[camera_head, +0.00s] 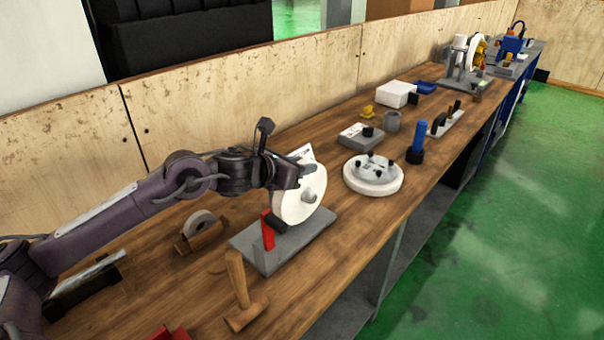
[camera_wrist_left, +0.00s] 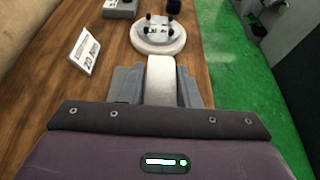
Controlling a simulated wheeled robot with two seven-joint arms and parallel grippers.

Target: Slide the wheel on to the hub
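The white wheel (camera_head: 292,206) stands upright over a grey base plate (camera_head: 265,257) in the head view. A grey round hub end (camera_head: 308,197) shows at its centre. How far the wheel sits along the hub is hidden. My left gripper (camera_head: 297,174) is at the wheel's upper rim. In the left wrist view the wheel (camera_wrist_left: 162,82) shows edge-on between the two fingers (camera_wrist_left: 162,92), which lie close against both faces, so the gripper looks shut on it. My right gripper is in neither view.
A red block (camera_head: 267,231) stands on the base plate. A wooden mallet (camera_head: 241,290) and tape dispenser (camera_head: 203,230) lie nearby. A white disc with a knobbed flange (camera_head: 373,174) lies to the right. A white label card (camera_wrist_left: 84,50) stands left of the wheel. A wooden wall runs behind the bench.

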